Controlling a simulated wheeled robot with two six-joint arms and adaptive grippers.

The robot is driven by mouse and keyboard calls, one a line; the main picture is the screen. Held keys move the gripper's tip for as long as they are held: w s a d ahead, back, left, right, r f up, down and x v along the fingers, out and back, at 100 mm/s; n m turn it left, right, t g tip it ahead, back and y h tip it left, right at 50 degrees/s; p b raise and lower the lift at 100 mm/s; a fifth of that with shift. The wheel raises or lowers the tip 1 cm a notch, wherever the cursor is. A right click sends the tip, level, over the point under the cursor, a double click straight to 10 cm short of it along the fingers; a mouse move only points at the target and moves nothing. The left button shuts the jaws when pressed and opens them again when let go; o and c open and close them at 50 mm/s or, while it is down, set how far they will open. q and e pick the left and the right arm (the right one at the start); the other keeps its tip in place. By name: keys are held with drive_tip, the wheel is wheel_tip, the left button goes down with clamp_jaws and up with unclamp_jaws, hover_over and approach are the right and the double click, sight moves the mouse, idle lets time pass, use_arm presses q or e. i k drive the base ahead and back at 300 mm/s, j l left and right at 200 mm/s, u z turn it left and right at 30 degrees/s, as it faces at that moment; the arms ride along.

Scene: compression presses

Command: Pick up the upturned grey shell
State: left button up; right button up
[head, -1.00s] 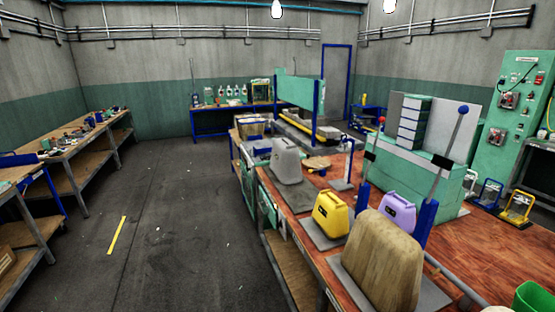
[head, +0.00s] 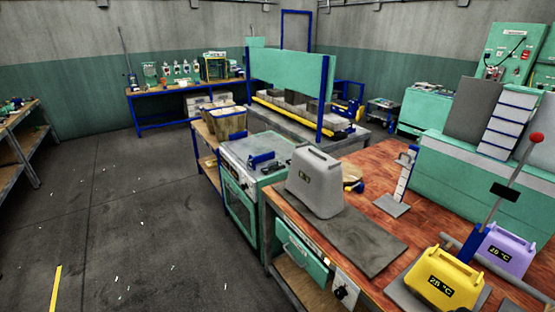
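A grey shell (head: 315,186) with a handle-like top and a small dark label on its front stands on a dark grey plate (head: 372,244). The plate lies on the near left part of the red-brown wooden bench (head: 385,160). The shell is wider at its base than at its top, and nothing touches its upper part. Its far side is hidden. Neither of my grippers shows in the head view.
A yellow case (head: 440,280) and a purple case (head: 506,252) stand at the right, near a lever with a red knob (head: 537,137). A small blue-and-white stand (head: 402,180) is right of the shell. A green oven-like unit (head: 240,195) adjoins the bench.

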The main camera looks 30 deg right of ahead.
sight(314, 178)
drive_tip(key=i+j+z, duration=0.1)
drive_tip(key=i+z, duration=0.3)
drive_tip(key=i, duration=0.15)
drive_tip(key=i+j+z, duration=0.25)
drive_tip(key=i+z, duration=0.2)
drive_tip(key=i+j+z, duration=0.4)
drive_tip(key=i+j, duration=0.05)
drive_tip(key=i, duration=0.1)
